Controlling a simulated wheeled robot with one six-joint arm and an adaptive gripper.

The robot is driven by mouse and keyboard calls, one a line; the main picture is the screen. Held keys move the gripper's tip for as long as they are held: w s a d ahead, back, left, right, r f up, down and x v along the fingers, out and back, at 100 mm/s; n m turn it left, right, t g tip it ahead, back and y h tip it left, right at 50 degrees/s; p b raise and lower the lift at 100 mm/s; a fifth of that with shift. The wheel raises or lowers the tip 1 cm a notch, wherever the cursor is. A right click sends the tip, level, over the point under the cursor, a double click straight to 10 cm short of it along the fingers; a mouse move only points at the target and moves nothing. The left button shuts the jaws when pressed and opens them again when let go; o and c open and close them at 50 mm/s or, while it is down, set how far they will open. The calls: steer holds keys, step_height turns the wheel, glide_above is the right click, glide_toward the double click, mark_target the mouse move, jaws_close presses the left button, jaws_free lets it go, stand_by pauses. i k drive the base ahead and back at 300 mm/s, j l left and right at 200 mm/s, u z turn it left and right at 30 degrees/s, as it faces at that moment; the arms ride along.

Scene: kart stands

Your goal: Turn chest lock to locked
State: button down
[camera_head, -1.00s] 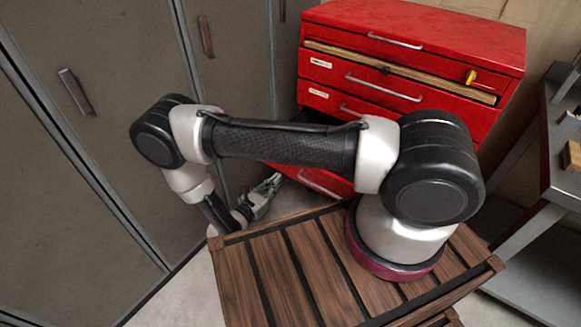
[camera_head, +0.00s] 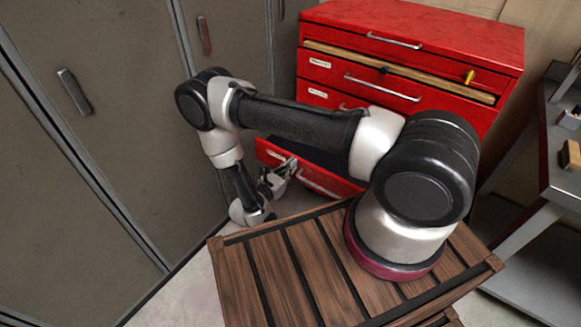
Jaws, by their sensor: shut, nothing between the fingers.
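The red tool chest (camera_head: 440,30) stands at the back. A small yellow knob with some red (camera_head: 469,76) sits at the right of its upper front, next to a wood-coloured strip. It looks roughly upright; its exact setting is too small to read. A small dark round fitting (camera_head: 385,70) shows near the middle of the front. My gripper (camera_head: 286,170) is shut and empty, low in front of a lower drawer (camera_head: 325,181), well left of and below the knob. Whether it touches the drawer I cannot tell.
The lower drawer stands out from the chest, with a dark inside (camera_head: 305,151). Grey lockers (camera_head: 110,130) line the left. A grey workbench (camera_head: 550,145) stands at the right. My arm hides part of the chest's lower front.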

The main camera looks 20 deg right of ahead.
mark_target(470, 74)
steer(key=i+l, duration=0.15)
steer(key=l, duration=0.25)
steer(key=i+l, duration=0.15)
steer(key=l, duration=0.25)
steer(key=i+l, duration=0.2)
steer(key=l, duration=0.2)
